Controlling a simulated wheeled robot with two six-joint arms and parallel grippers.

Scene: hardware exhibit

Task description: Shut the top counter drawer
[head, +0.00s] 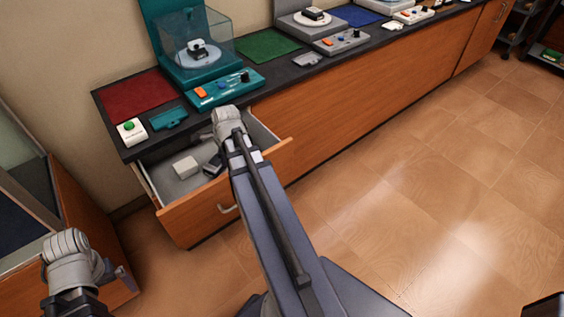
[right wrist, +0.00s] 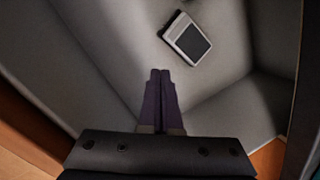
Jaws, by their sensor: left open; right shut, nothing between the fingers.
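The top counter drawer (head: 190,218) stands pulled out at the near left end of the wooden counter. Its wooden front has a pale handle (head: 228,209), and its grey interior is open to view. My right gripper (head: 212,166) is over or inside the open drawer, behind the front panel, partly hidden by my arm. In the right wrist view its two fingers (right wrist: 160,98) are together and empty, pointing at the grey drawer interior (right wrist: 110,60). Contact with the drawer cannot be told. My left gripper (head: 118,274) is low at the left, apart from the drawer, its fingers barely showing.
A small white item (head: 186,166) lies in the drawer; a white-framed dark device (right wrist: 187,38) shows in the wrist view. The dark countertop (head: 285,75) holds a teal scale (head: 200,55) and a green-button box (head: 131,131). A glass-topped case (head: 30,200) stands left. Floor at right is clear.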

